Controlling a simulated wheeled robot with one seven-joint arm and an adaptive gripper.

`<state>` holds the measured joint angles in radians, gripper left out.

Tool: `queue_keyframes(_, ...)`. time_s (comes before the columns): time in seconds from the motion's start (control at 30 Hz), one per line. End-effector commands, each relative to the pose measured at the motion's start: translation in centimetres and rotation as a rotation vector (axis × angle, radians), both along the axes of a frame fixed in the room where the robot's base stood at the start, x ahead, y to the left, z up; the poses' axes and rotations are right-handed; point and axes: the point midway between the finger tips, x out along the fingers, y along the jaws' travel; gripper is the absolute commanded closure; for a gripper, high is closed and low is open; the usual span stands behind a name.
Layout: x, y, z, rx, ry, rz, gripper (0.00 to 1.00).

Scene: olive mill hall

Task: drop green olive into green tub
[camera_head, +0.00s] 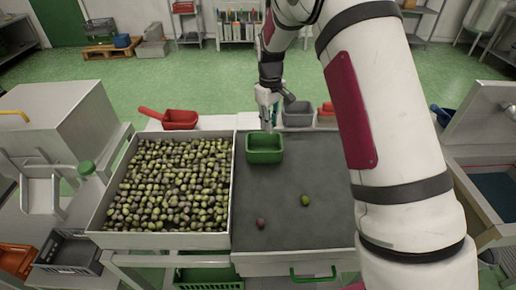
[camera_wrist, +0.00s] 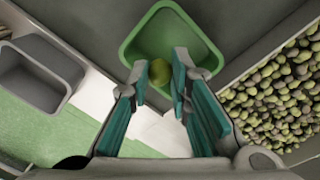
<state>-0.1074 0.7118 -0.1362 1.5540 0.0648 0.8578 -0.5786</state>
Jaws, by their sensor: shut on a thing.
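My gripper (camera_head: 267,127) is over the green tub (camera_head: 265,157), which stands at the back left of the dark work surface. In the wrist view, the gripper's fingertips (camera_wrist: 160,75) are shut on a green olive (camera_wrist: 159,70). The olive shows against the inside of the green tub (camera_wrist: 165,17), near the tub's rim on the gripper side. In the head view the held olive cannot be made out. Another green olive (camera_head: 305,200) and a dark purplish olive (camera_head: 261,223) lie loose on the work surface.
A wide tray (camera_head: 97,222) full of mixed olives adjoins the work surface on the left. The dark work surface (camera_head: 300,235) is mostly clear.

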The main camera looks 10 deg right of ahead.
Motion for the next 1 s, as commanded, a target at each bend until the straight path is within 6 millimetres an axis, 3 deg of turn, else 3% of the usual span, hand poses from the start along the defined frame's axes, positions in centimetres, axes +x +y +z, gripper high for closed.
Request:
queue_keyframes(0.5, 0.0, 0.0, -5.2, 0.000, 0.001, -0.001, 0.91)
queue_keyframes(0.9, 0.0, 0.0, -5.6, -0.001, -0.001, 0.000, 0.91)
queue_keyframes(0.93, 0.0, 0.0, -5.6, 0.000, 0.000, 0.000, 0.77)
queue_keyframes(1.0, 0.0, 0.0, -5.6, 0.000, 0.000, 0.000, 0.61)
